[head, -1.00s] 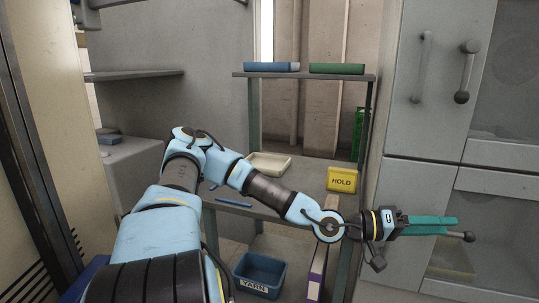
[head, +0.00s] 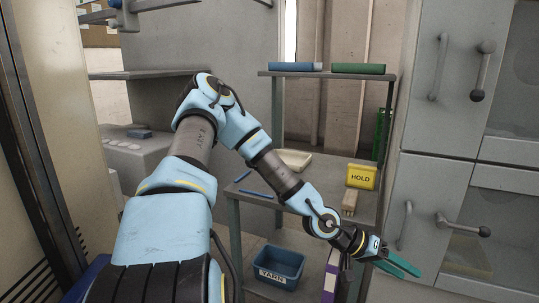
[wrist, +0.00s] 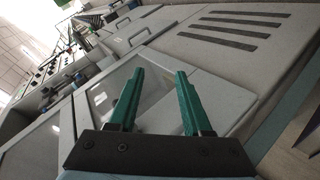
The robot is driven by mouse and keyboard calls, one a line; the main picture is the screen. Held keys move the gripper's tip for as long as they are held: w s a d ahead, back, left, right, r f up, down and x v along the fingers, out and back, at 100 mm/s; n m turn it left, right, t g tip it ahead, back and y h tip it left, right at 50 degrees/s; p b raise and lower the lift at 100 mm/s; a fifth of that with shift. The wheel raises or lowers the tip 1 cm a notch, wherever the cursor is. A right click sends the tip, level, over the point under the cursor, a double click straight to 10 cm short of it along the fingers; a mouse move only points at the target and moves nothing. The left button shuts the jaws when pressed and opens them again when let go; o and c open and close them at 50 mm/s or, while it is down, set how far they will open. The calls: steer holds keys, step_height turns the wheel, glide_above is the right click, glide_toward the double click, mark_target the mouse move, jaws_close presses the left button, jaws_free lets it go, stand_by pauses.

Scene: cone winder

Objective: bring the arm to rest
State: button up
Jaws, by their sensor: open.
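My gripper (head: 398,266) has green fingers and is at the lower right of the head view, in front of the grey cabinet's lower part. It points right and slightly down. In the wrist view, its two green fingers (wrist: 158,92) stand apart with nothing between them. My blue and grey arm reaches from the lower left across the shelf rack to the gripper.
The grey cabinet (head: 419,165) with handles stands at right. A blue YARN bin (head: 279,264) sits below.

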steer(key=w+a+f+n+t+y, duration=0.1)
steer(key=w+a+y, duration=0.25)
steer(key=a, duration=0.75)
steer(key=w+a+f+n+t+y, duration=0.1)
steer(key=w+a+t+y, duration=0.3)
steer(key=a, duration=0.6)
steer(key=s+a+r+n+y, duration=0.2)
steer(key=a+r, duration=0.5)
steer(key=a, duration=0.1)
steer(key=s+a+r+n+g+y, duration=0.1)
steer(key=s+a+r+n+y, duration=0.1)
steer(key=a+r, duration=0.5)
steer(key=shift+a+n, duration=0.55)
steer(key=shift+n, duration=0.25)
steer(key=shift+r, duration=0.1)
